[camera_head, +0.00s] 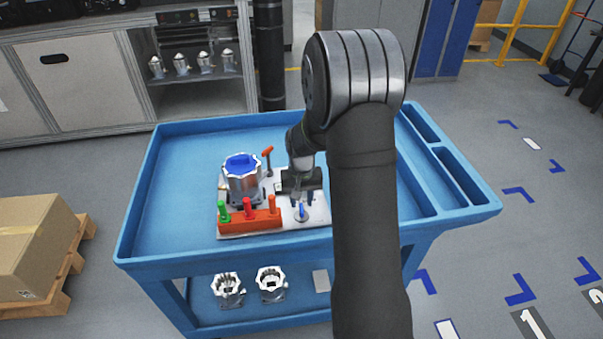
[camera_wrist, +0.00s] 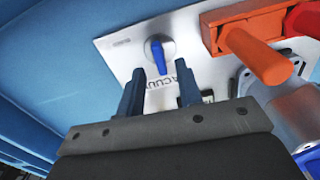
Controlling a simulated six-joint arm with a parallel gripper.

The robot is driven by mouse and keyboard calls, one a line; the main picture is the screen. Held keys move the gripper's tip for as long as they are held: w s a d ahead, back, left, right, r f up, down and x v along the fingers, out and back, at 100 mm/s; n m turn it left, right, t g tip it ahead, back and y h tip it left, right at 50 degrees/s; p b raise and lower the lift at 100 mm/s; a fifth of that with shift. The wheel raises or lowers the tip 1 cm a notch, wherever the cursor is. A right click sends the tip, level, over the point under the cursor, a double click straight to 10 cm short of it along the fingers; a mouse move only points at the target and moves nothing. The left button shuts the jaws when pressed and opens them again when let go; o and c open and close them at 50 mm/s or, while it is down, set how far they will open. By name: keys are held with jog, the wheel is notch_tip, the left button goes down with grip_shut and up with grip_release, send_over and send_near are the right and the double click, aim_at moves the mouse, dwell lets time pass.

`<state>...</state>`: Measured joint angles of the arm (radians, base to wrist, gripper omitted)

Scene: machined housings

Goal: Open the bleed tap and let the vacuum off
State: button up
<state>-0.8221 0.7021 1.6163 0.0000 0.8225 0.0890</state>
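A small tap with a blue lever (camera_wrist: 158,55) on a round grey base sits on a white plate (camera_wrist: 120,45), beside lettering that appears to read VACUUM. It also shows in the head view (camera_head: 301,211) at the plate's front right. My gripper (camera_wrist: 162,78) points at the plate. Its two blue fingers are apart with nothing gripped. The lever's end appears between the fingertips in the wrist view; I cannot tell the remaining gap. In the head view my gripper (camera_head: 302,197) is just above and behind the tap. Another orange-topped lever (camera_head: 267,152) stands at the plate's back.
An orange block (camera_head: 250,221) with green (camera_head: 224,212), red (camera_head: 248,207) and orange (camera_head: 272,204) upright handles stands left of the tap. A metal housing (camera_head: 241,180) with a blue interior stands behind it. The blue cart (camera_head: 180,215) has free room left of the plate.

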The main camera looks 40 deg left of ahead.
aim_at(302, 208)
notch_tip(302, 208, up, 15)
jog(key=shift+f, duration=0.25)
dwell(0.5)
notch_tip(302, 208, down, 17)
jog(key=shift+f, duration=0.15)
dwell(0.5)
